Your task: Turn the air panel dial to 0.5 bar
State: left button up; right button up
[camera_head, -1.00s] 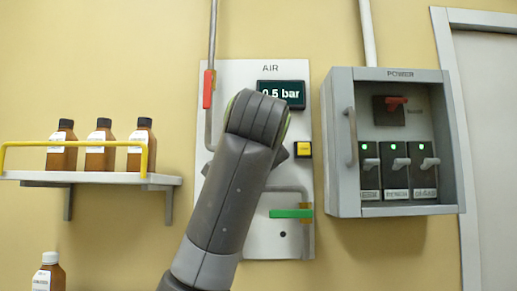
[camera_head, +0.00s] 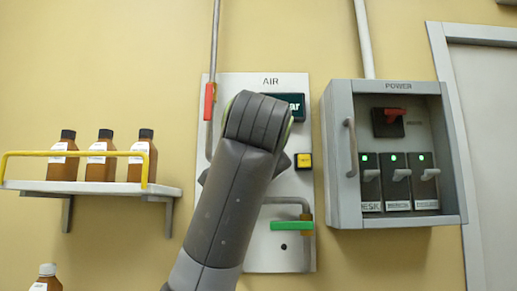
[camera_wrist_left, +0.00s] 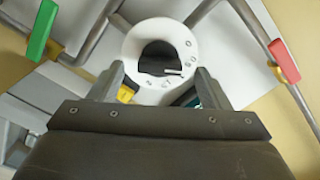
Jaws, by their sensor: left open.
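The air panel (camera_head: 270,85) is on the wall, with a dark display (camera_head: 297,106) mostly hidden behind my left arm; only the end of its text, "ar", shows. The dial is hidden in the head view. In the left wrist view the white round dial (camera_wrist_left: 133,45) has small marks and a dark knob (camera_wrist_left: 157,60) with a light pointer at its centre. My left gripper (camera_wrist_left: 160,72) is open, with its fingers apart on either side of the dial's near edge; I cannot tell whether they touch it. My right gripper is not in view.
A red lever (camera_head: 210,101), a green lever (camera_head: 292,225) and a yellow button (camera_head: 303,161) are on the panel. An open power box (camera_head: 343,215) stands close on the right. A shelf (camera_head: 110,187) with brown bottles is on the left.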

pick_arm(q)
jog(key=s+b, duration=0.5)
jog(key=s, duration=1)
jog(key=shift+b, duration=0.4)
